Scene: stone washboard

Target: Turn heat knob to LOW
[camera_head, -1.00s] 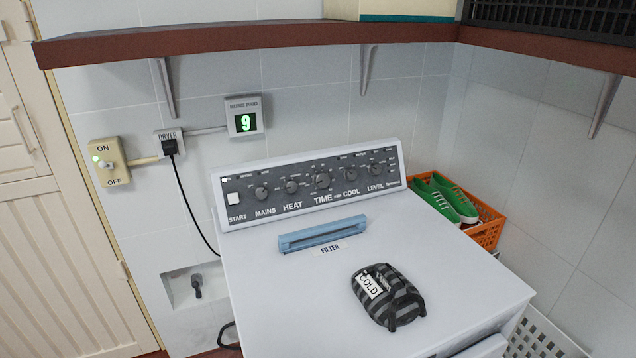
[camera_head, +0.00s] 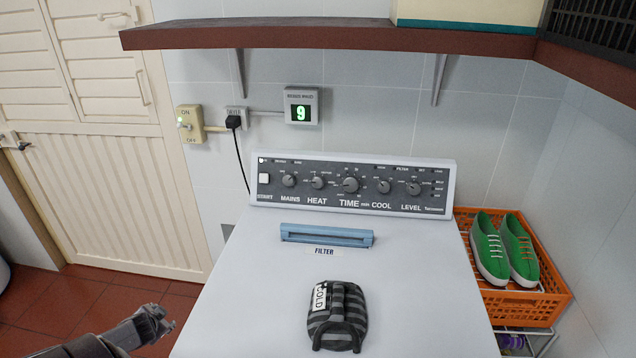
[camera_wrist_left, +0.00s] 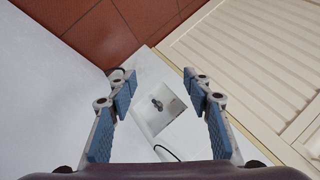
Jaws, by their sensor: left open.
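The heat knob (camera_head: 317,183) is a small dark dial above the word HEAT on the dryer's control panel (camera_head: 350,205). It sits between the MAINS knob (camera_head: 289,180) and the larger TIME knob (camera_head: 351,185). Its pointer setting is too small to read. My left gripper (camera_head: 168,326) is at the lower left of the head view, beside the dryer and well away from the panel. In the left wrist view it (camera_wrist_left: 160,92) is open and empty, with its blue-padded fingers apart. My right gripper is not in view.
A striped bag labelled COLD (camera_head: 338,318) and a blue filter handle (camera_head: 327,235) are on the dryer top (camera_head: 420,290). A shelf (camera_head: 350,38) overhangs the panel. An orange crate (camera_head: 545,296) with green shoes stands at right.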

